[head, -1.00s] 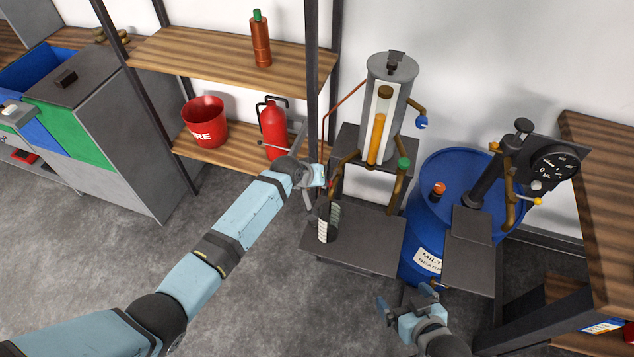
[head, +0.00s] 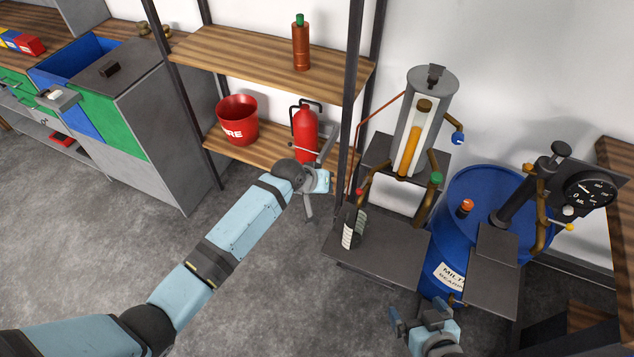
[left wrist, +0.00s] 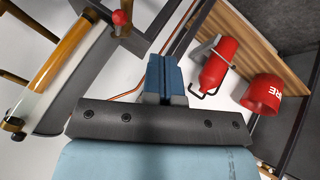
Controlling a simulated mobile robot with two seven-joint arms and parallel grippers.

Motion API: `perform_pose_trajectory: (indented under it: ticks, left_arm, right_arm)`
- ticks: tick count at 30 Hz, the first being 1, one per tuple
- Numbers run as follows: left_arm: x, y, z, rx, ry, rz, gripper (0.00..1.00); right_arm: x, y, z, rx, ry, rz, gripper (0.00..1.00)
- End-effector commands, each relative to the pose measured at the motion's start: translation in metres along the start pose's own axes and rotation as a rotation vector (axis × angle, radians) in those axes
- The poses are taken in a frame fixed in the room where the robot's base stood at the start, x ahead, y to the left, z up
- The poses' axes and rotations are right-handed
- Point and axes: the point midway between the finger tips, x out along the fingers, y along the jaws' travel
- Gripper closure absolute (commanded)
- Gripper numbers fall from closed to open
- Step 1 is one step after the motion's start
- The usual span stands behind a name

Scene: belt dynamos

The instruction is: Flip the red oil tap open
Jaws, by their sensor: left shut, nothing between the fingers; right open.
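The oil dispenser (head: 436,98) is a grey upright cylinder with an amber sight tube, standing on a dark stand. Its red tap (head: 360,192) is a tiny red spot low on the left pipe in the head view. The left wrist view shows its round red knob (left wrist: 121,17) at the top, left of the fingers. My left gripper (head: 322,182) is left of the tap and apart from it. In the left wrist view its blue fingers (left wrist: 165,78) are together and empty. My right gripper (head: 413,312) is open and empty, low in front of the stand.
A dark bottle (head: 351,228) stands on the lower ledge below the tap. Green (head: 436,179) and blue (head: 458,139) taps sit right of it. A rack post (head: 350,100), fire extinguisher (head: 305,130) and red bucket (head: 237,121) are near my left arm. A blue drum (head: 452,240) stands right.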

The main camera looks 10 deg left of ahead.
Motion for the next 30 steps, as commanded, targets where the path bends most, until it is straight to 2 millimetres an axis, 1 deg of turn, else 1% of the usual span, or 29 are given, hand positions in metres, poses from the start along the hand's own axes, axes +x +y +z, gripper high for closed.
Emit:
perform_pose_trajectory:
  ticks: [1,3,6,9,26,28,30]
  left_arm:
    - [-0.01,-0.001,0.0,0.001,0.002,-0.001,1.0]
    - [-0.02,0.0,0.001,0.0,0.001,0.0,1.0]
    - [-0.03,0.0,0.001,0.0,0.0,-0.001,1.0]
    - [-0.035,0.001,0.001,0.0,0.001,-0.001,1.0]
    - [-0.036,0.001,0.001,-0.001,0.0,-0.001,1.0]
    - [-0.036,-0.001,0.006,-0.001,0.004,-0.001,1.0]
    - [-0.037,-0.005,0.017,0.001,0.018,-0.001,1.0]
  right_arm:
    - [0.0,0.002,0.001,-0.003,-0.001,0.002,0.0]
    - [0.0,0.004,0.001,-0.006,-0.002,0.004,0.0]
    - [0.0,0.006,0.002,-0.008,-0.002,0.007,0.0]
    - [0.0,0.005,0.002,-0.007,-0.001,0.006,0.0]
    - [0.0,0.001,-0.001,-0.002,0.002,0.001,0.0]
    - [0.0,0.001,-0.001,-0.002,0.002,0.001,0.0]
    - [-0.001,0.001,-0.002,-0.002,0.002,0.002,0.0]
